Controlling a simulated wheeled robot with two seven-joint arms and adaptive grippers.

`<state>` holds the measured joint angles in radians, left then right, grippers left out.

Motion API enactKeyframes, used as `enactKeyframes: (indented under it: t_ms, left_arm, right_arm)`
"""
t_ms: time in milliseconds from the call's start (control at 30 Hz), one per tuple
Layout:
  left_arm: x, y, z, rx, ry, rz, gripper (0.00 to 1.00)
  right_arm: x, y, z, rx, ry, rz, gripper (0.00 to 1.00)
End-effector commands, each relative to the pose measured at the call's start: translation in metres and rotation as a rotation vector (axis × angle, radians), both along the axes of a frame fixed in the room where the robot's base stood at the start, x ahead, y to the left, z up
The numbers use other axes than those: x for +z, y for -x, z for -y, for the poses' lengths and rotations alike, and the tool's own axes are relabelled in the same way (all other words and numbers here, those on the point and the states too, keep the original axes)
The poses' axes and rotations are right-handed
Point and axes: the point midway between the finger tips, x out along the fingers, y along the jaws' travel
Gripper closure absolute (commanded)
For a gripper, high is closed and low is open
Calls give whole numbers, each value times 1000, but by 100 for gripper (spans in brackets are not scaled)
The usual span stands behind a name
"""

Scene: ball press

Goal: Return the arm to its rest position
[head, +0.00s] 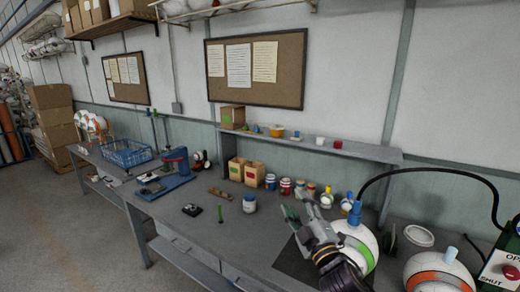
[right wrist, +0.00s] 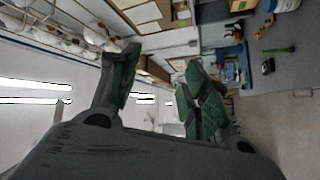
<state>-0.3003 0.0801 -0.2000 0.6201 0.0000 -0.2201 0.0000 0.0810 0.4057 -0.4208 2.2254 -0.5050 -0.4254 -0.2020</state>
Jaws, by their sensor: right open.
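My left gripper does not show in either view.
A second ball (head: 438,271) and a control box (head: 503,266) stand at the right. The bench's front middle is fairly clear.

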Motion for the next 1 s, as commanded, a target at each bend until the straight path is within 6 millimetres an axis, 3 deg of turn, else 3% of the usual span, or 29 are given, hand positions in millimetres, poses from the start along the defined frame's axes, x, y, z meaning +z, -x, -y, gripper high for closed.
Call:
enactKeyframes:
  t_ms: [267, 467, 800, 1000]
  left_arm:
    - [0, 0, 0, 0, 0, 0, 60]
    - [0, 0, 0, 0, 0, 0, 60]
    - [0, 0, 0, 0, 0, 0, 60]
    - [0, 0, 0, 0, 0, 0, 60]
  right_arm:
    - [-81, 13, 45, -154, -190, -336, 53]
    - [-144, 41, 72, -262, -310, -581, 53]
    - [-243, 120, 103, -448, -479, -1004, 53]
    - [-285, 177, 112, -543, -551, -1228, 53]
